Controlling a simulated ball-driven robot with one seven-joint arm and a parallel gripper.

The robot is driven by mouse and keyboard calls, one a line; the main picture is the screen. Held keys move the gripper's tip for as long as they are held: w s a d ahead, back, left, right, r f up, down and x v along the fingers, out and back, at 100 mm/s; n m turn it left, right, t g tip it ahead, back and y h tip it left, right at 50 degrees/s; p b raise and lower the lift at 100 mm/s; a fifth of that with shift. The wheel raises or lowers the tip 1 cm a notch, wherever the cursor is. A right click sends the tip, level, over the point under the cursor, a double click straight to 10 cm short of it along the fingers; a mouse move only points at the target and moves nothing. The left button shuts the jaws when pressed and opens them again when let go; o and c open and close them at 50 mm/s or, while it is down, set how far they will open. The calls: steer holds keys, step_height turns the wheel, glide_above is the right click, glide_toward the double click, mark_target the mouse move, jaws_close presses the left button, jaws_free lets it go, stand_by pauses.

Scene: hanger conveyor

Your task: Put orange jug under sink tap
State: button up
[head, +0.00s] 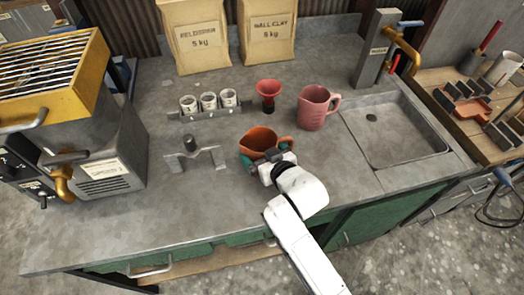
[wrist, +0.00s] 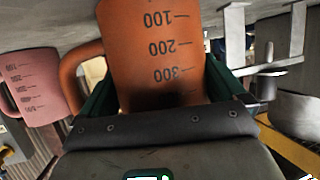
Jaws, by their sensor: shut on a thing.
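The orange jug (head: 259,140) is near the middle of the grey counter in the head view. My gripper (head: 268,157) is at its near side, shut on it. In the wrist view the orange jug (wrist: 155,50) fills the space between my green fingers, with its measuring marks upside down. I cannot tell whether its base touches the counter. The sink (head: 397,132) is at the right of the counter. The sink tap (head: 404,47), brassy with a blue handle, is on a grey post behind the sink.
A pink jug (head: 318,108) stands between the orange jug and the sink. A red funnel (head: 267,94), a rack of white cups (head: 210,108) and a metal stand (head: 193,155) are close by. Two paper bags (head: 268,35) stand at the back. A grey-yellow machine (head: 75,120) is at left.

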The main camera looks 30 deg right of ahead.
steer(key=o, duration=0.8)
steer(key=shift+r, duration=0.1)
steer(key=d+v, duration=0.1)
steer(key=v, duration=1)
steer(key=n+g+y+b, duration=0.2)
steer(key=n+y+b, duration=0.45)
steer(key=b, duration=0.25)
glide_toward(248, 139)
steer(key=shift+m, duration=0.25)
steer(key=shift+x, duration=2.65)
